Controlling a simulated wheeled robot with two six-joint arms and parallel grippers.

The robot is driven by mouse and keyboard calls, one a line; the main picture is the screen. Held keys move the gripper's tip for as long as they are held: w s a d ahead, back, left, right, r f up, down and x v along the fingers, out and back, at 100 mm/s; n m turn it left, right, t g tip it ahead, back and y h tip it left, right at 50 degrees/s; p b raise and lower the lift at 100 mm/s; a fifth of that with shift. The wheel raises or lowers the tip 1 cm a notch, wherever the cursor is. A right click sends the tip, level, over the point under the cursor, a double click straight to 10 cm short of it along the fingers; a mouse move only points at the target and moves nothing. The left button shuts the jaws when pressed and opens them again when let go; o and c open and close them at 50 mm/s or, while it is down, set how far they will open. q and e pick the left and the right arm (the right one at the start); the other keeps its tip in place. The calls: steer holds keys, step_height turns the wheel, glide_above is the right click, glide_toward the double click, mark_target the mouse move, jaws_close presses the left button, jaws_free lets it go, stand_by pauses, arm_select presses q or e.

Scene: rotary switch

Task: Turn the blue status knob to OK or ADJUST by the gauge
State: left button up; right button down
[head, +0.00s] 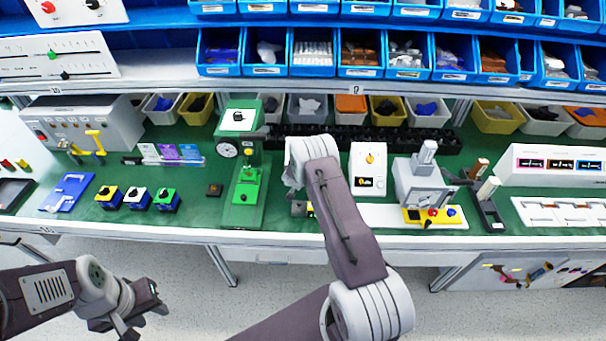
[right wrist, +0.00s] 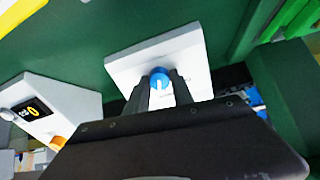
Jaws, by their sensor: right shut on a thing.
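The blue status knob (right wrist: 159,78) has a pale mark and sits on a white plate (right wrist: 135,63) in the right wrist view. My right gripper (right wrist: 160,92) is shut on it, one dark finger on each side. In the head view my right arm hides the knob. The knob's labels cannot be read. A round dial gauge (head: 227,150) is on the green press, left of my right arm; its reading is too small to tell. My left gripper (head: 142,308) is open and empty at the lower left, in front of the bench.
A white box (head: 368,158) with an orange knob and dark display stands right of my arm; it also shows in the right wrist view (right wrist: 65,112). The green press (head: 246,195) stands to the left. Three switch boxes (head: 137,198) stand further left. Blue bins (head: 267,52) line the shelf above.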

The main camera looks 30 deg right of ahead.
steer(key=m, duration=0.4)
steer(key=shift+m+g, duration=0.3)
steer(key=shift+m, duration=2)
steer(key=c, duration=1.4)
jaws_free()
steer(key=shift+r, duration=0.1)
steer(key=v, duration=0.9)
steer(key=shift+a+b, duration=0.15)
steer(key=shift+b, duration=0.25)
